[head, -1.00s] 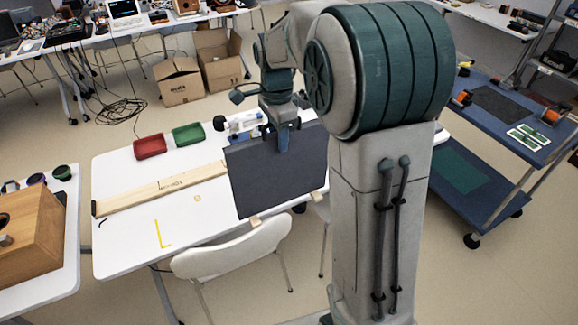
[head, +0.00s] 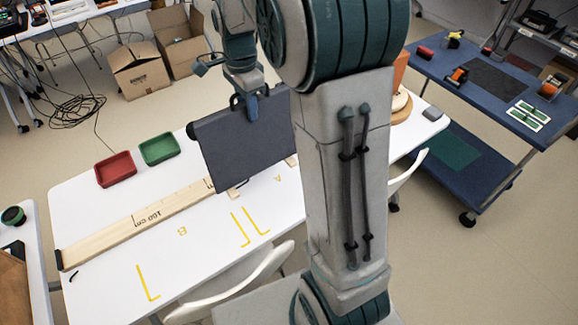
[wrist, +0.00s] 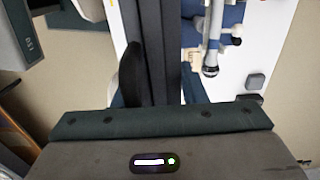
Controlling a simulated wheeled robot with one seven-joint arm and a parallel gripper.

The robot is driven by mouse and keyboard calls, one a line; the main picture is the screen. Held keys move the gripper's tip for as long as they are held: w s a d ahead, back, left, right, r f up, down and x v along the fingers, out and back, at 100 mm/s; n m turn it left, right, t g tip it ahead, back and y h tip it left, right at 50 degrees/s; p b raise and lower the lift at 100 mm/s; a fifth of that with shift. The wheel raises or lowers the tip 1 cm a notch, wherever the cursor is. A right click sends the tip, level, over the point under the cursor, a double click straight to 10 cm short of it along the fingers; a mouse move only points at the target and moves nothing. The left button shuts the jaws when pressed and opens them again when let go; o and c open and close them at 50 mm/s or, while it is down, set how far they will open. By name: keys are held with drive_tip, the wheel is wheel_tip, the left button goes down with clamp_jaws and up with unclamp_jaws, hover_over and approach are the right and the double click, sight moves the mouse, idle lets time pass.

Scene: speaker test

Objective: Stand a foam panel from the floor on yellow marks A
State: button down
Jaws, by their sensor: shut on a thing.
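My gripper (head: 252,108) is shut on the top edge of a dark grey foam panel (head: 245,145), held roughly upright over the white table (head: 100,235). The panel hides part of a long wooden rule; I cannot tell whether its lower edge touches anything. In the wrist view the panel (wrist: 165,60) is a dark band running away from my gripper. Yellow letter A (head: 277,178) lies right of the panel's lower edge. A yellow corner mark (head: 257,222) lies in front of it; my arm column hides the table farther right. Letter B (head: 181,230) and its corner marks (head: 147,284) are farther left.
The wooden rule (head: 140,220) lies across the table behind the marks. Red (head: 115,169) and green (head: 159,149) trays stand at the back. A white chair (head: 235,285) is at the front edge. A blue cart (head: 465,125) stands right. The table around B is clear.

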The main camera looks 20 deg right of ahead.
drive_tip(key=s+d+f+p, duration=0.3)
drive_tip(key=s+d+f, duration=0.3)
drive_tip(key=d+f, duration=0.3)
drive_tip(key=shift+d+f, duration=0.15)
drive_tip(key=shift+f, duration=0.5)
drive_tip(key=shift+s, duration=0.1)
drive_tip(key=shift+f, duration=0.2)
drive_tip(key=c, duration=0.9)
unclamp_jaws()
drive_tip(key=shift+r, duration=0.1)
